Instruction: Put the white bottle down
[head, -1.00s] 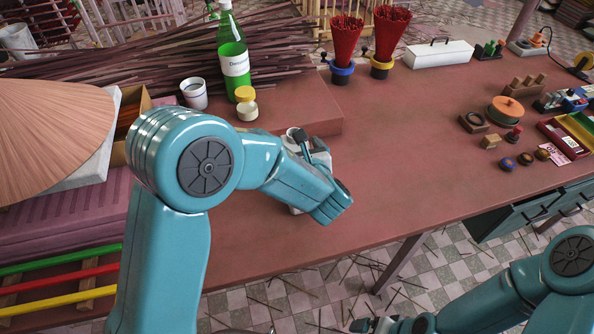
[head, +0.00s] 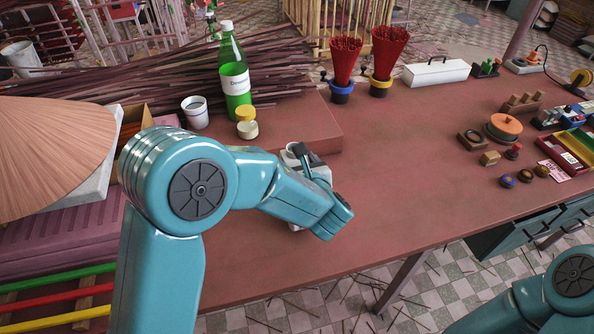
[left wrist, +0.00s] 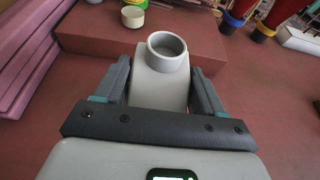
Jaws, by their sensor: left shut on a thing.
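The white bottle (left wrist: 160,88), pale with a round open neck, stands upright between the two dark fingers of my left gripper (left wrist: 160,96) in the left wrist view. The fingers are shut on its sides. In the head view the bottle (head: 291,150) shows only in part behind my left gripper (head: 312,165), in front of the raised step. Its base is hidden, so I cannot tell whether it touches the red table (head: 400,180). My right gripper is out of view; only part of my right arm shows at the lower right.
A raised red step (head: 300,125) lies behind the bottle. A green bottle (head: 235,85), a white cup (head: 195,112) and a yellow-lidded jar (head: 246,122) stand there. The table right of my left gripper is clear, up to several small items farther right.

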